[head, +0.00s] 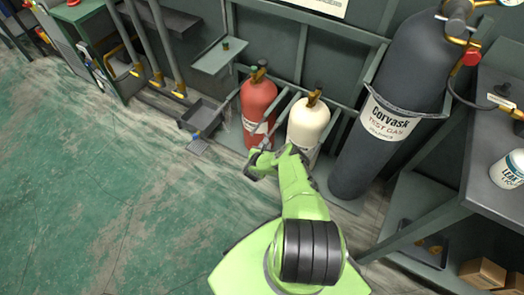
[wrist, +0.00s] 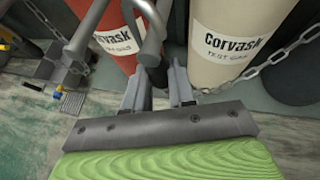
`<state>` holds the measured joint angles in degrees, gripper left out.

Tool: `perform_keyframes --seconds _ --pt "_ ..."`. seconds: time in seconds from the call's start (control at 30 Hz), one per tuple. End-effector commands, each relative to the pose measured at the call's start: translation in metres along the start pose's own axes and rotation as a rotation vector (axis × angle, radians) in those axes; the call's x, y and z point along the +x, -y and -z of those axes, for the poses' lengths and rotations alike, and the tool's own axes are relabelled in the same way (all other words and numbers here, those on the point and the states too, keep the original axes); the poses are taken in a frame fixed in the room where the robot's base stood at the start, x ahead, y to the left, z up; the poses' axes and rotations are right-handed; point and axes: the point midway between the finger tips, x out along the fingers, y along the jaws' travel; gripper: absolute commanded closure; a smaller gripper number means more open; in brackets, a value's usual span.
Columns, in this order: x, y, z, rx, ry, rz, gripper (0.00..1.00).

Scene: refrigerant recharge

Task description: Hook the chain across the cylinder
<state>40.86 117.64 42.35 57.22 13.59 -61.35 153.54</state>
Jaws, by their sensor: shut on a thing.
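The red cylinder (head: 258,105) and the cream cylinder (head: 307,122) stand upright side by side in a wall rack. They also show in the wrist view, red (wrist: 118,50) at left and cream (wrist: 225,45) at right. My gripper (wrist: 163,68) is low in front of the gap between them, shut on the chain (wrist: 222,84). The chain runs from the fingers rightward and up across the cream cylinder's lower front. The exact grip on its end is hidden between the fingers. In the head view my wrist hides the cream cylinder's foot.
A grey bench (head: 490,130) with a white tub (head: 509,170) is at far right. A grey tray (head: 203,117) lies left of the red cylinder. The green floor (head: 90,210) at left is clear.

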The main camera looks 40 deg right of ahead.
Motion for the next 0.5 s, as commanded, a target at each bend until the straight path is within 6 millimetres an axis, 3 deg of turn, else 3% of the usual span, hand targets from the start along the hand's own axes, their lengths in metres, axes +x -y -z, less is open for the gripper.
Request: perform_keyframes --seconds 0.5 --pt "0.020 0.006 -0.009 -0.002 -0.006 -0.004 1.00"
